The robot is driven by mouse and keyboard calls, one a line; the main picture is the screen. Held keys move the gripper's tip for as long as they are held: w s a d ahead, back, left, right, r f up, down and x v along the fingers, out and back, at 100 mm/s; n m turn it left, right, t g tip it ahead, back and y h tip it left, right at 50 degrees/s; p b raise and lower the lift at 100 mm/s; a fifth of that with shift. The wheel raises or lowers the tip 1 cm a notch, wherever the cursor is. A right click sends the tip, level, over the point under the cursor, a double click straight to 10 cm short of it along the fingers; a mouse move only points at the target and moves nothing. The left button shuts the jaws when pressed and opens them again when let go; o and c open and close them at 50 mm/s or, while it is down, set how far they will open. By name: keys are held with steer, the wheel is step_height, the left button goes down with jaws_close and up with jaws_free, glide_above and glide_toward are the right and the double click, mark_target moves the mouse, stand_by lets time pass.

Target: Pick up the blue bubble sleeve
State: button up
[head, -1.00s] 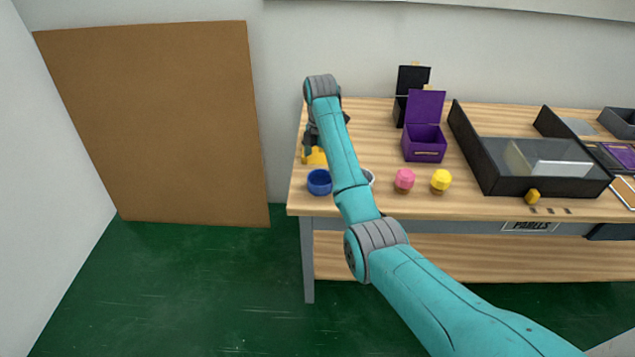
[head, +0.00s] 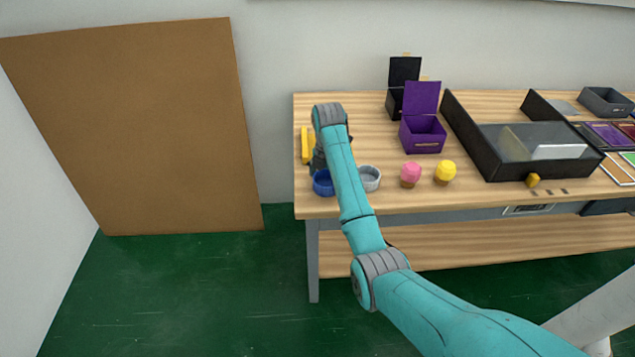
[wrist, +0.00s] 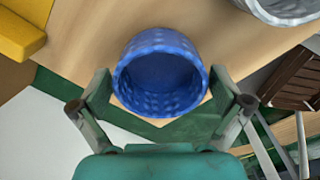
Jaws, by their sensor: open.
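The blue bubble sleeve (head: 323,183) is a short round cup with a dimpled wall. It stands near the front left corner of the wooden table (head: 460,198). In the wrist view the blue bubble sleeve (wrist: 161,72) shows its open top, between and just beyond my fingers. My gripper (wrist: 161,85) is open, with one finger on each side of the sleeve; whether they touch it I cannot tell. In the head view my arm partly hides the sleeve and most of my gripper (head: 318,165).
A grey-white sleeve (head: 371,179) stands close to the right of the blue one. Pink (head: 411,172) and yellow (head: 445,171) topped pieces, a purple box (head: 423,135) and a black tray (head: 500,165) stand further right.

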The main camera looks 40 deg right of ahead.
steer(key=c, duration=0.7)
steer(key=shift+o, duration=0.2)
steer(key=shift+r, duration=0.15)
